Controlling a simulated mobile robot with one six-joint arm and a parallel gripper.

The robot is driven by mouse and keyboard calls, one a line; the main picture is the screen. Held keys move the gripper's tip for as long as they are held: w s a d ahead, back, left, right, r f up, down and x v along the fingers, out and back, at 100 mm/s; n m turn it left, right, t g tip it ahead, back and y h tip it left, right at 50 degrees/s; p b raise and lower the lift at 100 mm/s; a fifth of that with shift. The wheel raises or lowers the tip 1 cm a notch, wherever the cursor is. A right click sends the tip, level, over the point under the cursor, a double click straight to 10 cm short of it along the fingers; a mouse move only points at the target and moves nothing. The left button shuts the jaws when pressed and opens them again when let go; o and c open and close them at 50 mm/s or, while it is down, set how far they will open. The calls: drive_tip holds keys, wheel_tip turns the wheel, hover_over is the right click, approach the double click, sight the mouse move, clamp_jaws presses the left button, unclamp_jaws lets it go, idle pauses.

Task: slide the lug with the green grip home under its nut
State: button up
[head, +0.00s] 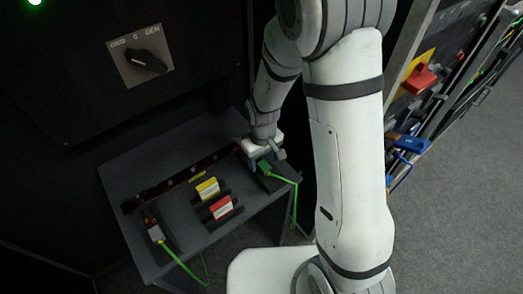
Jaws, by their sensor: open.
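The lug's green grip (265,166) shows at the right end of the grey bench, with a green cable running from it to the right and down over the edge. My gripper (266,156) is open, just above and behind the green grip. I cannot tell whether the fingers are around the grip or touching it. The lug's metal end and its nut are hidden by my gripper. A dark reddish bar (185,180) with small studs or nuts runs along the back of the bench to my gripper.
The grey bench (128,178) also carries a yellow block (207,187), a red block (221,207) and a grey connector (156,233) with a green cable. A dark cabinet with a rotary switch (146,61) stands behind. A rack with a blue part (409,143) is at right.

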drive_tip(key=shift+f, duration=0.6)
drive_tip(key=shift+c, duration=0.4)
